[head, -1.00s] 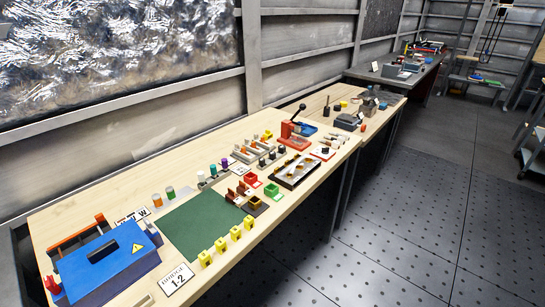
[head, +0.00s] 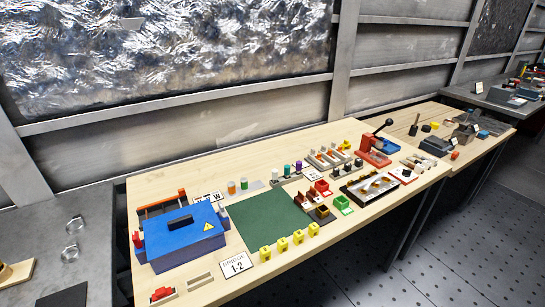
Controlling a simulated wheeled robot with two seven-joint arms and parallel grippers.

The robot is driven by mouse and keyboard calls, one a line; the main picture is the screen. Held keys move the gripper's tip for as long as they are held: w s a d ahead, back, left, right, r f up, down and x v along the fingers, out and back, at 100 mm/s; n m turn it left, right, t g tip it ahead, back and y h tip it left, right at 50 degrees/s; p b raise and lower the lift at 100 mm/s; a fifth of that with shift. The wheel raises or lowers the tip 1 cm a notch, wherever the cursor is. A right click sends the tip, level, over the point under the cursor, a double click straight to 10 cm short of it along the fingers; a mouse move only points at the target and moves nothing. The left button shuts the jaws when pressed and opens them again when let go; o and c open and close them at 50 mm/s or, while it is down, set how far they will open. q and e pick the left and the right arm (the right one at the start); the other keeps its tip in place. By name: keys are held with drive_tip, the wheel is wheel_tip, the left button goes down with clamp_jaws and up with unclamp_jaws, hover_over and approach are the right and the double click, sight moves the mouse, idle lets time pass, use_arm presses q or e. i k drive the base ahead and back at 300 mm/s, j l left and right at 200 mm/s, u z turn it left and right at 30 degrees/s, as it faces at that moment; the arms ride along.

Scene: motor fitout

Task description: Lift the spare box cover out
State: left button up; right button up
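A blue box cover (head: 181,232) with a dark handle (head: 180,219) and a yellow warning triangle lies at the left end of the wooden workbench. It sits over a box whose open rear part, with an orange-and-dark rail (head: 161,204), shows behind it. What lies beneath the cover is hidden. I cannot tell from any label whether this is the spare box's cover. Neither of my grippers is in view.
A green mat (head: 262,224) lies right of the blue cover, with several yellow blocks (head: 282,245) along its front edge. A "BRIDGE 1-2" card (head: 236,264) lies in front. A red lever press (head: 374,150) stands farther right. A grey table (head: 60,240) adjoins at left.

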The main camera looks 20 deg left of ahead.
sight(169, 233)
drive_tip(key=u, duration=1.4)
